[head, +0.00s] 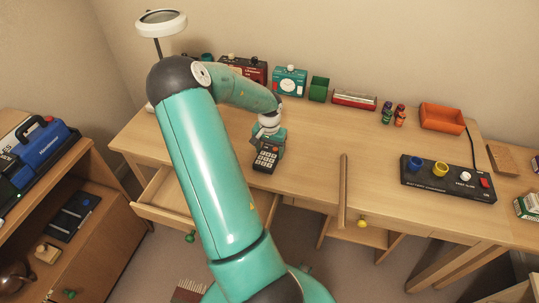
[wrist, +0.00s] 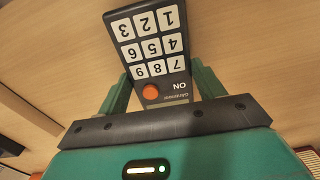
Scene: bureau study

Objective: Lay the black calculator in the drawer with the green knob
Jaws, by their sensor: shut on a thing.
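The black calculator (head: 266,158) has white keys and an orange button. My gripper (head: 270,143) is shut on it, over the front part of the desk. In the wrist view the calculator (wrist: 152,45) sits between the green fingers, keys facing the camera; I cannot tell whether it touches the desk. The drawer (head: 160,213) with the green knob (head: 190,238) is pulled open under the desk's left front, left of my gripper. My arm hides part of this drawer, and the visible part of its inside looks empty.
A black control box (head: 448,180) and an orange tray (head: 443,118) stand right. Small boxes line the wall. A low cabinet (head: 95,235) stands left, with another green knob (head: 70,294).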

